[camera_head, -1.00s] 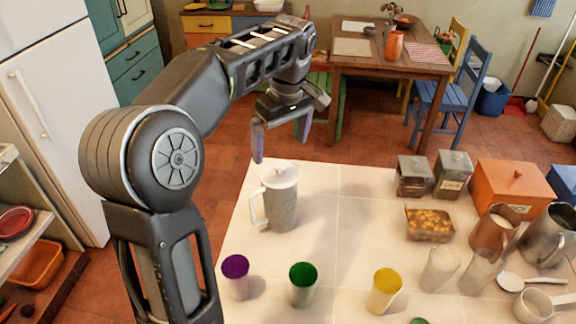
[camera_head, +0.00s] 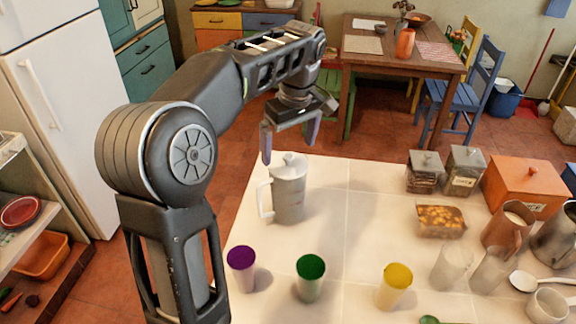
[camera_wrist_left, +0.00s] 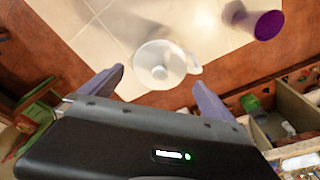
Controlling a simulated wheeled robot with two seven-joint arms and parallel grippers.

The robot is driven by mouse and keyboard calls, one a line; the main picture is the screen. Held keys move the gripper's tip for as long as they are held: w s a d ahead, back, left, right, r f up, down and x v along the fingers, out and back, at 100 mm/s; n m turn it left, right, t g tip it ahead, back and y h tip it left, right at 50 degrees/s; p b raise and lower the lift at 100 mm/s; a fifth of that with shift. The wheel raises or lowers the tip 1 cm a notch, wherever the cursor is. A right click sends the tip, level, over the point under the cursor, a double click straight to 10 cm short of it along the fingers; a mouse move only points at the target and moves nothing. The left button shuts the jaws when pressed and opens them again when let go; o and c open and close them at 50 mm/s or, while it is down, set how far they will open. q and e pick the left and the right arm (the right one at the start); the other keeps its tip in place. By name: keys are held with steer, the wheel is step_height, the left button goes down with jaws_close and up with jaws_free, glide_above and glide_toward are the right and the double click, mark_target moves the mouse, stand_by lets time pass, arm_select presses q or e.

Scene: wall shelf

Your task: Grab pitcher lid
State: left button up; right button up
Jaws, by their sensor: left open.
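My left gripper (camera_head: 290,146) is open and empty, just above and behind the lid, fingers pointing down. In the left wrist view the lid (camera_wrist_left: 158,62) shows from above as a round white disc, ahead of and between the fingertips (camera_wrist_left: 160,78). No contact is visible. My right gripper is not in view.
Purple (camera_head: 241,265), green (camera_head: 310,275) and yellow (camera_head: 395,285) cups stand in front of the pitcher. Canisters, a food container (camera_head: 441,221), an orange box (camera_head: 524,185) and metal jugs fill the right side. The tabletop right of the pitcher is clear.

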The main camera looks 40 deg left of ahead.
mark_target(288, 156)
arm_select(q)
steer(key=shift+w+a+f+p, duration=0.15)
steer(key=shift+f+p, duration=0.15)
steer(key=shift+f, duration=0.7)
steer(key=shift+s+a+f+p, duration=0.1)
steer(key=shift+f+p, duration=0.15)
steer(key=shift+f, duration=0.7)
steer(key=shift+c, duration=0.2)
steer(key=c, duration=1.1)
